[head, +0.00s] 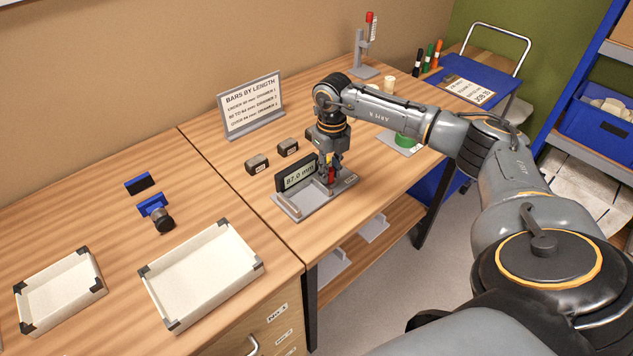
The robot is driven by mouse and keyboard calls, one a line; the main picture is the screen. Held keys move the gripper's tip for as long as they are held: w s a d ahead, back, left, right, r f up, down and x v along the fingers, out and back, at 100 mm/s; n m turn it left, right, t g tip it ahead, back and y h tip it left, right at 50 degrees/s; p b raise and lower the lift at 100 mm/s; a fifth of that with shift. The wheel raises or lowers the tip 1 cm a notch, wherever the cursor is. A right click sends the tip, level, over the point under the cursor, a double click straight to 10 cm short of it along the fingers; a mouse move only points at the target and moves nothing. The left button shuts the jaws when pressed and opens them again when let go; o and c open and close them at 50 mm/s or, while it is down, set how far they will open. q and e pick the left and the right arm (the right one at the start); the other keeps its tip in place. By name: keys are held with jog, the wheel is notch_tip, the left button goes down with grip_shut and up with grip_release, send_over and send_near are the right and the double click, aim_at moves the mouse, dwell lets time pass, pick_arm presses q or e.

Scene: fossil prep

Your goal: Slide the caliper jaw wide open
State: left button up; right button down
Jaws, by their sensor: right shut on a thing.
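The caliper (310,203) is a grey bench gauge near the front edge of the right-hand table. Its dark display (297,176) seems to read 87.0 mm. A fixed end plate stands at its left end, and a red part of the sliding jaw (332,175) shows toward its right end. My right gripper (329,172) points down over the caliper and is shut on the jaw at the red part. The fingertips are small and partly hide the jaw. My left gripper is not in view.
Small dark blocks (257,163) lie behind the caliper, before a sign (251,104). A green round item (404,141) lies right of my gripper. The table front edge is close.

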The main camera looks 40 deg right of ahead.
aim_at(330, 169)
jog(key=c, duration=1.2)
grip_release()
jog(key=shift+o, duration=0.2)
notch_tip(330, 169, up, 12)
